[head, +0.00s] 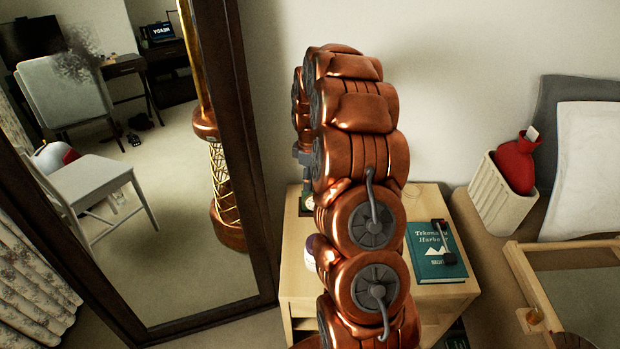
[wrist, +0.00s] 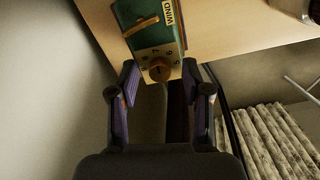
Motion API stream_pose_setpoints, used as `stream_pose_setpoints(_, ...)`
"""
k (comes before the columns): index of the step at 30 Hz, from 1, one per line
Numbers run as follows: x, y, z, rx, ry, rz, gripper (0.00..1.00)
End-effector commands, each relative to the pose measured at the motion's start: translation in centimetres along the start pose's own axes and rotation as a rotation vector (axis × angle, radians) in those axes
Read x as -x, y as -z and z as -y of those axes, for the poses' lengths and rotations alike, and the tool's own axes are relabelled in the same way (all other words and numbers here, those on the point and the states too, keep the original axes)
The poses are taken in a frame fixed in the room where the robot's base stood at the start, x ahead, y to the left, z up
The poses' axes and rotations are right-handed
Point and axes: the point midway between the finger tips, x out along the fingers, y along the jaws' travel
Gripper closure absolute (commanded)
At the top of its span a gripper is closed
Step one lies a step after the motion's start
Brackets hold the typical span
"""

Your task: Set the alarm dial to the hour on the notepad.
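The alarm clock (wrist: 144,30) is a dark green box with a "WIND" label and a brass-coloured bar. On its pale end plate, with numbers such as 7 and 6, sits a round brown dial (wrist: 159,69). My gripper (wrist: 160,82) is open, its two fingers either side of the dial with gaps between. Which number the dial points to is too small to tell. In the head view my arm hides most of the gripper and clock; only a small green part of the clock (head: 305,203) may show. I cannot make out a notepad.
The wooden nightstand (head: 425,205) carries a teal book (head: 432,257) with a small dark object (head: 447,256) on it. A framed mirror (head: 245,150) stands close at left. A ribbed white bin (head: 500,200) holding a red bottle (head: 516,163) is at right.

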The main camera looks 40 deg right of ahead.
Motion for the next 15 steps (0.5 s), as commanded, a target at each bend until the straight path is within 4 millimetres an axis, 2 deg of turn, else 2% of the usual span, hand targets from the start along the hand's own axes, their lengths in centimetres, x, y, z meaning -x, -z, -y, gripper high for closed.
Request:
stream_pose_setpoints(8,0.2,0.0,0.0,0.0,-0.001,0.0,0.51)
stream_pose_setpoints(11,1.0,0.1,-0.1,0.0,-0.003,-0.002,0.51)
stream_pose_setpoints(15,3.1,0.1,-0.1,0.0,-0.003,-0.001,0.51)
